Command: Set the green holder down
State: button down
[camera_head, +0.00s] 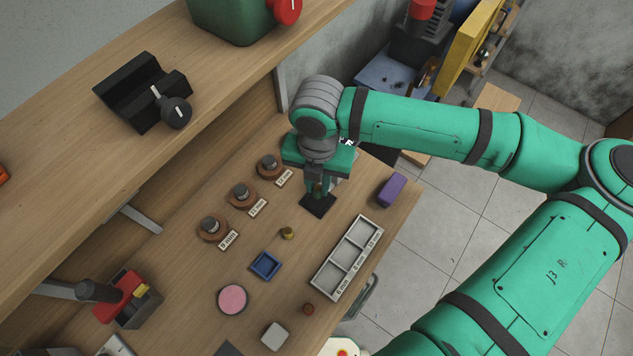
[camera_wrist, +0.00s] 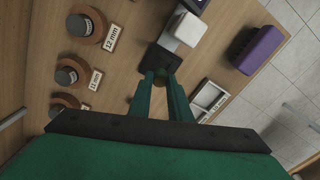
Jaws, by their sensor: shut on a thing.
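My gripper (camera_head: 318,188) points down over a black square pad (camera_head: 314,212) in the head view. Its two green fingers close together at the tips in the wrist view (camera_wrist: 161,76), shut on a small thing. I take this to be the green holder, but it is mostly hidden and its colour blends with the fingers. A little brown shows between the fingers in the wrist view. The black pad also shows in the wrist view (camera_wrist: 150,60), just beyond the fingertips. I cannot tell whether the held thing touches the pad.
Three brown round stands (camera_head: 212,229) with labels line the left. A purple block (camera_head: 391,189) and a sectioned tray (camera_head: 349,258) lie right. A white block (camera_wrist: 187,29) is close beside the pad. A small yellow part (camera_head: 287,233), blue tray (camera_head: 265,266) and pink disc (camera_head: 232,299) lie nearer.

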aim_at(318, 186)
jog(key=shift+w+f, duration=0.25)
jog(key=shift+f, duration=0.4)
jog(key=shift+w+f, duration=0.2)
jog(key=shift+f, duration=0.4)
jog(key=shift+d+f, duration=0.1)
jog(key=shift+f, duration=0.25)
jog(key=shift+s+f, duration=0.2)
jog(key=shift+s, duration=0.2)
jog(key=shift+f, duration=0.2)
jog(key=c, duration=1.6)
grip_release()
jog(key=shift+c, duration=0.2)
jog(key=shift+w, duration=0.1)
jog(key=shift+r, duration=0.1)
